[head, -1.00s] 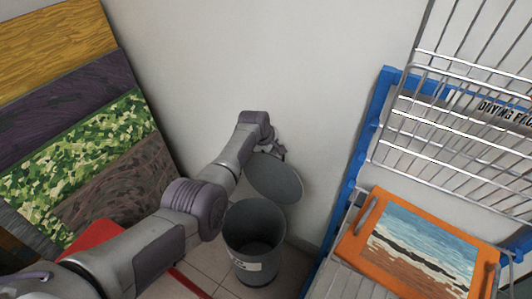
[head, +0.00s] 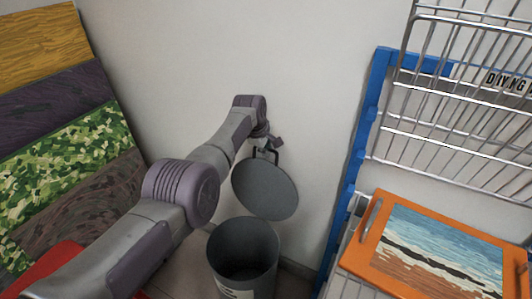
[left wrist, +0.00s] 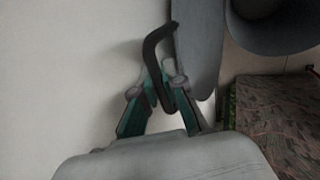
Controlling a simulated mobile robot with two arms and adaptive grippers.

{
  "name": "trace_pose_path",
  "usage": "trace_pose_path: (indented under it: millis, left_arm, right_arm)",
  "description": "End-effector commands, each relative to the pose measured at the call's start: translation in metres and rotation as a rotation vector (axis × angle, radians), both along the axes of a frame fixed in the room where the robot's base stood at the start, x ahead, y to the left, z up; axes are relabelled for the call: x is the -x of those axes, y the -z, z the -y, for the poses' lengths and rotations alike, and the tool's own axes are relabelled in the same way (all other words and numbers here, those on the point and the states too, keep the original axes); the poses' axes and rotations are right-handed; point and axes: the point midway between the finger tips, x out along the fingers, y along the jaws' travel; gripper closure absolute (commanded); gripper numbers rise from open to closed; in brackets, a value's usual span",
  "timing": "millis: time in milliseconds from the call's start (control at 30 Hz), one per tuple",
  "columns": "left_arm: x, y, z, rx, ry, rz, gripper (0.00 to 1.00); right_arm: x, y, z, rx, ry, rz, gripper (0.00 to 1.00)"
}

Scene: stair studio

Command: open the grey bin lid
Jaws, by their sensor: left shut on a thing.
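The grey bin (head: 243,262) stands on the floor near the wall, its mouth open and its inside in view. Its round grey lid (head: 265,188) is tilted up steeply behind the mouth. My left gripper (head: 268,148) is at the lid's upper edge, by the dark handle. In the left wrist view my left gripper (left wrist: 165,92) is shut on the dark curved handle (left wrist: 157,48). The lid (left wrist: 199,45) shows edge-on there, beside the bin's mouth (left wrist: 275,15). My right gripper is in neither view.
A blue drying rack (head: 357,165) with wire shelves stands to the right. An orange tray (head: 370,255) with a seascape picture lies on it. Patterned panels (head: 75,140) lean on the left. The white wall (head: 310,80) is close behind the lid.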

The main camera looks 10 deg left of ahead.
Motion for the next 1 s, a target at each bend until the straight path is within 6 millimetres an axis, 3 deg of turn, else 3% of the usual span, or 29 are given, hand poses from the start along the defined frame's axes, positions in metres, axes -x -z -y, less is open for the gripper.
trace_pose_path:
  millis: [233,267,400,800,1000]
  left_arm:
    - [0.0,0.0,-0.001,0.0,-0.003,0.0,1.0]
    - [0.0,0.0,-0.001,0.0,-0.003,0.0,0.87]
    - [0.0,0.0,-0.001,0.0,-0.002,0.001,0.64]
    - [0.0,-0.002,0.0,0.001,0.0,0.003,0.64]
    - [0.003,-0.014,-0.001,0.0,0.0,0.005,0.64]
  right_arm:
    - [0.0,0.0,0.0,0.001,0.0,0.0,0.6]
    - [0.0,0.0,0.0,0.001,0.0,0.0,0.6]
    - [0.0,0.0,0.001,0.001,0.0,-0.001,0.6]
    - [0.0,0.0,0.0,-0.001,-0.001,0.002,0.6]
    - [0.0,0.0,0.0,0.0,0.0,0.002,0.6]
